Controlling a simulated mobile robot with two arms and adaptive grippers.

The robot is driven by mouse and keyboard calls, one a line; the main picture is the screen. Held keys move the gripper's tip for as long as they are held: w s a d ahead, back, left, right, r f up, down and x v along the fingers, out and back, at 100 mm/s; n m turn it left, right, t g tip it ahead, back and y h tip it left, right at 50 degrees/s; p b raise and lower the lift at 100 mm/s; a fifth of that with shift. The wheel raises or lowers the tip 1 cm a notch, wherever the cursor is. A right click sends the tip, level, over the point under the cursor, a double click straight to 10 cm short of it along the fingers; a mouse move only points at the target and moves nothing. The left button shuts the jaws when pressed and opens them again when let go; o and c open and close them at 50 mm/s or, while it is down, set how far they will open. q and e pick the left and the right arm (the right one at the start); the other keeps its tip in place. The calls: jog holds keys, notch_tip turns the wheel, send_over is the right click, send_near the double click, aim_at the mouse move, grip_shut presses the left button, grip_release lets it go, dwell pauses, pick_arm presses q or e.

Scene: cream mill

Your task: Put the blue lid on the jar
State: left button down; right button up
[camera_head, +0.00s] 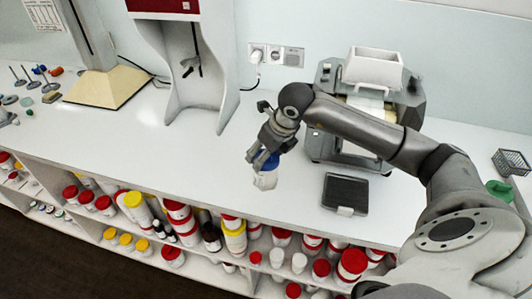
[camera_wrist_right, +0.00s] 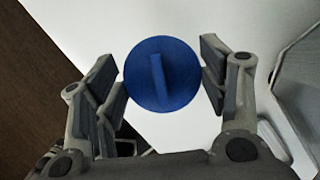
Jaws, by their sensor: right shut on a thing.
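My right gripper (camera_head: 262,156) reaches down from the right over the white counter near its front edge. It is shut on the round blue lid (camera_wrist_right: 163,86), with a finger pad at either side of it in the right wrist view. In the head view the blue lid (camera_head: 271,163) shows just at the fingertips, directly above a small white jar (camera_head: 265,181) on the counter. Whether the lid sits fully on the jar I cannot tell. In the wrist view the lid hides the jar. My left gripper is not in view.
A dark flat scale (camera_head: 345,192) lies to the right of the jar. A grey machine with a white hopper (camera_head: 372,66) stands behind my right arm. A white stand (camera_head: 195,75) is at the back. Shelves of red- and yellow-lidded jars (camera_head: 235,238) are below the counter edge.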

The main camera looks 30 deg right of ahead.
dwell(1.1)
jog(key=shift+f+b, duration=0.6)
jog(key=shift+b, duration=0.9)
dwell(0.9)
jog(key=o, duration=0.8)
jog(key=shift+o, duration=0.8)
jog(key=shift+r, duration=0.15)
jog(key=shift+r+p, duration=1.25)
jog(key=shift+r, duration=0.9)
